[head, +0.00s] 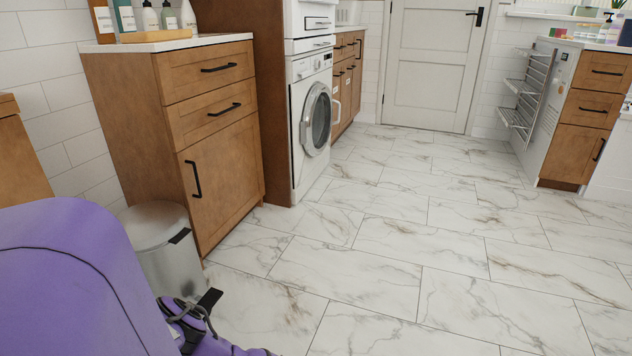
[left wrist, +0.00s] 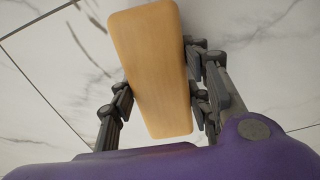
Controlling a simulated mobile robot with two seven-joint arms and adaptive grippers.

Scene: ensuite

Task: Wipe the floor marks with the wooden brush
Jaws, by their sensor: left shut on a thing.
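The wooden brush (left wrist: 158,60) shows in the left wrist view as a smooth, light-brown block. My left gripper (left wrist: 162,92) is shut on it, with dark fingers against both long sides. The brush is over the pale marble floor; whether it touches the floor I cannot tell, and its underside is hidden. The head view shows my purple left arm at the lower left, but not the brush. The floor (head: 400,265) has grey and brownish streaks. I cannot tell marks from marble veins. My right gripper is in neither view.
A metal bin (head: 163,255) stands beside my left arm, against a wooden cabinet (head: 222,175). A washing machine (head: 312,120) stands farther back. A white door (head: 430,65) is at the back, and a drawer unit (head: 580,115) is at the right. The middle floor is clear.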

